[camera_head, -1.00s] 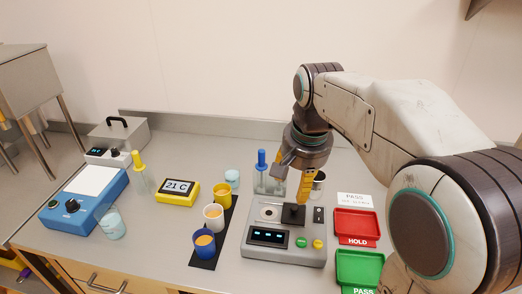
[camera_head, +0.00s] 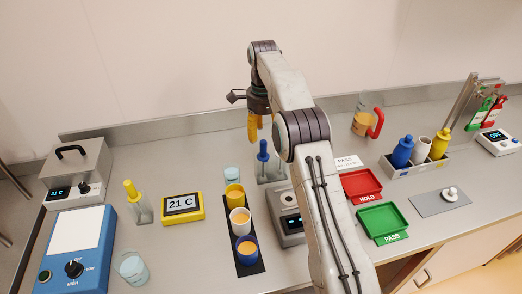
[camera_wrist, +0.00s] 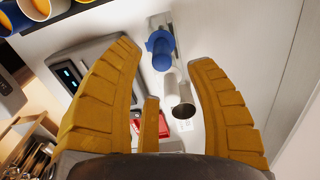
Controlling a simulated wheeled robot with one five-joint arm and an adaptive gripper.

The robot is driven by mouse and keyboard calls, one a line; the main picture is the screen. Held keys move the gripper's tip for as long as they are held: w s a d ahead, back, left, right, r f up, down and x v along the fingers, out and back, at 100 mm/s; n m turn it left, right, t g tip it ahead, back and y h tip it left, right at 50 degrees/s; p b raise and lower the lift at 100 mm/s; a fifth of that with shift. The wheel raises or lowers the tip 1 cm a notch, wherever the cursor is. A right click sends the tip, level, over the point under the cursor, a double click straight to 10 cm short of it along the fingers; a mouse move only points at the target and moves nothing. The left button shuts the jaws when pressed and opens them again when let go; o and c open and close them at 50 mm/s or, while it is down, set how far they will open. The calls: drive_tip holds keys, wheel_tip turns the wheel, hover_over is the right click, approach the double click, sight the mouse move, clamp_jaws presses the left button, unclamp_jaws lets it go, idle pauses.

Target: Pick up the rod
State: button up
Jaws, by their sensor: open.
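A blue-topped upright piece (camera_head: 263,150), seemingly the rod, stands in a clear glass holder behind the grey device. In the wrist view its blue top (camera_wrist: 161,48) shows between the fingertips, with the part below only partly clear. A similar yellow-topped piece (camera_head: 130,190) stands in a clear holder at the left; I cannot tell for certain which piece the task means. My gripper (camera_head: 254,138) is raised over the back of the bench, close to the blue top in the picture. Its yellow fingers are spread and empty in the wrist view (camera_wrist: 165,58).
The grey device (camera_head: 283,212) is partly hidden by my arm. Several cups stand on a black mat (camera_head: 249,268). The red tray (camera_head: 361,185) and green tray (camera_head: 382,222) lie right of my arm.

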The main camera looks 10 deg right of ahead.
sight(263, 156)
drive_tip(key=shift+d+f+b, duration=0.15)
drive_tip(key=shift+f+b, duration=0.25)
drive_tip(key=shift+f, duration=3.3)
drive_tip(key=shift+o, duration=0.2)
clamp_jaws()
